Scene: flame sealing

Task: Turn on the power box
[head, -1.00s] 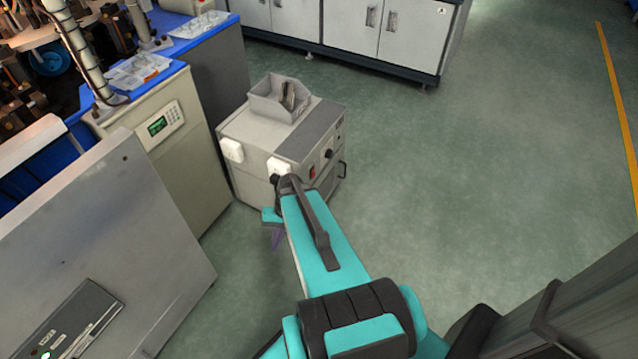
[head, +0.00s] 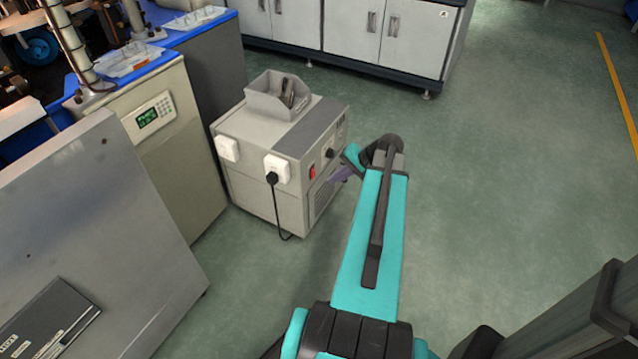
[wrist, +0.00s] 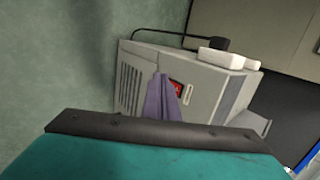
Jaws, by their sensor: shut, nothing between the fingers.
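The power box (head: 270,155) is a light grey cabinet on the floor, left of my arm in the head view. It also shows in the wrist view (wrist: 205,95). In the wrist view the red switch (wrist: 176,88) is partly hidden behind my purple-grey fingers. My gripper (wrist: 163,80) is shut and empty, pointing at the front face near the switch. In the head view its fingers (head: 341,175) show just right of the switch. I cannot tell whether they touch the box.
A white socket with a black plug (head: 277,168) is on the box, its cord hanging to the floor. An open grey bin (head: 280,95) sits on top. Machines with a keypad panel (head: 155,115) stand left. Green floor at right is clear.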

